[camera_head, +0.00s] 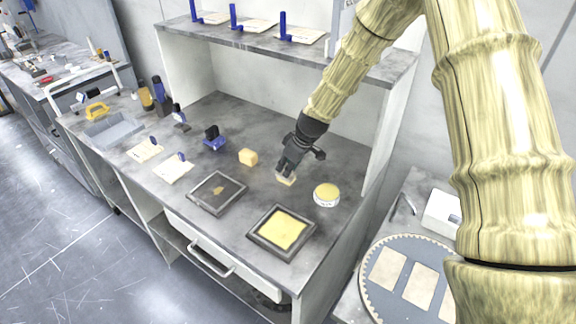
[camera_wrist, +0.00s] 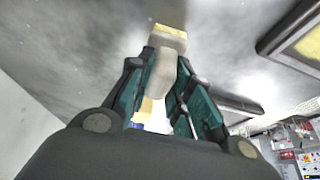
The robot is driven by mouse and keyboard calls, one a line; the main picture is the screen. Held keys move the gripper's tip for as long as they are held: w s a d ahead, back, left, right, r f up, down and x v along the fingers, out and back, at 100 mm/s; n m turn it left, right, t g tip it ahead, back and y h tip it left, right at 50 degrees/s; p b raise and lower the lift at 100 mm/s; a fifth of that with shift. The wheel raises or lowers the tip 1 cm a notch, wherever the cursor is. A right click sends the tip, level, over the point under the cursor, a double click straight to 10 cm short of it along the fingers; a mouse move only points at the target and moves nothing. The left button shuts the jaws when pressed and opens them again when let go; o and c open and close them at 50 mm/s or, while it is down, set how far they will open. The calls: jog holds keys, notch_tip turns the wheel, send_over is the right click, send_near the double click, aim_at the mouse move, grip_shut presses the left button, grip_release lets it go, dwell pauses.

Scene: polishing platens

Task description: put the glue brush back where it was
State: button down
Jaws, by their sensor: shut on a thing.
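My gripper (camera_head: 283,171) is over the right part of the bench, its fingers pointing down. In the wrist view, my gripper (camera_wrist: 160,95) is shut on the glue brush (camera_wrist: 160,75), which has a pale grey handle and a yellowish block-like end (camera_wrist: 170,38). In the head view only the pale lower end of the glue brush (camera_head: 286,180) shows below the fingers. It is close to the bench top; I cannot tell whether it touches. A round tin with yellow content (camera_head: 327,192) stands just right of the brush.
A dark-framed tray with a yellow sheet (camera_head: 281,230) and another dark tray (camera_head: 217,191) lie in front. A yellowish block (camera_head: 248,157) stands to the left. Blue-handled tools (camera_head: 213,138) stand farther left. A shelf (camera_head: 345,66) runs above the bench's back edge.

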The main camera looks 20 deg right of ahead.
jog(key=shift+f, duration=0.1)
jog(key=c, duration=1.3)
grip_release()
jog(key=shift+r, duration=0.2)
jog(key=shift+s+d+r, duration=0.15)
jog(key=shift+d+r, duration=0.05)
jog(key=shift+r, duration=0.35)
jog(key=b+v, duration=0.3)
jog(key=v, duration=0.7)
jog(key=shift+s+r, duration=0.15)
jog(key=shift+r, duration=0.15)
